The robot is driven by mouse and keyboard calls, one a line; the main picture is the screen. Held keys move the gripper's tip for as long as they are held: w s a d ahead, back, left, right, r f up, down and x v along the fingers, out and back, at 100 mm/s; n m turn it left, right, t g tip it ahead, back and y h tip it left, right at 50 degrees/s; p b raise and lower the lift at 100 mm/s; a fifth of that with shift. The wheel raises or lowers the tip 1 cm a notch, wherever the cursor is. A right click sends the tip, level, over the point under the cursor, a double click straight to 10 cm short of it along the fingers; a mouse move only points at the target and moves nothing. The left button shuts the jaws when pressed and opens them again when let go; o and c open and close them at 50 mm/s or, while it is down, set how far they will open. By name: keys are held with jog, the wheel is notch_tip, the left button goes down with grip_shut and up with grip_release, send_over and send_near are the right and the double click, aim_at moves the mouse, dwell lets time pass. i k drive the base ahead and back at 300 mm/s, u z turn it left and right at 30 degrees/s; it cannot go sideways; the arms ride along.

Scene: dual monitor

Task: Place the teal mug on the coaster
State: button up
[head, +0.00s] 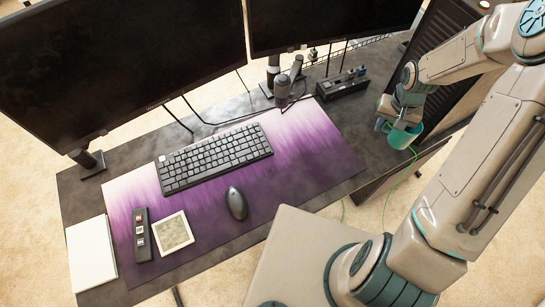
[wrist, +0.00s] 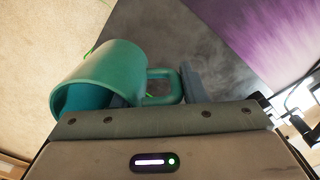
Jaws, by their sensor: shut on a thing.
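The teal mug (head: 403,137) hangs in my gripper (head: 396,112) off the right end of the desk in the head view. In the wrist view the mug (wrist: 105,75) lies on its side in the picture, mouth toward the lower left. Its handle lies between the fingers of my gripper (wrist: 158,90), which is shut on the mug at the handle side. A pale square with a light border, which looks like the coaster (head: 174,233), lies bare on the front left of the purple desk mat (head: 300,170).
A keyboard (head: 214,158), a mouse (head: 236,203) and a dark remote-like bar (head: 142,234) lie on the mat. A white notebook (head: 91,254) is at the left. Two monitors (head: 120,60) and a microphone (head: 284,88) stand behind. A black computer case (head: 440,50) stands near the arm.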

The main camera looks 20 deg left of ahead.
aim_at(178, 230)
jog(key=u, duration=3.9)
jog(key=k, duration=0.55)
jog(key=z, duration=1.55)
jog(key=i, duration=0.5)
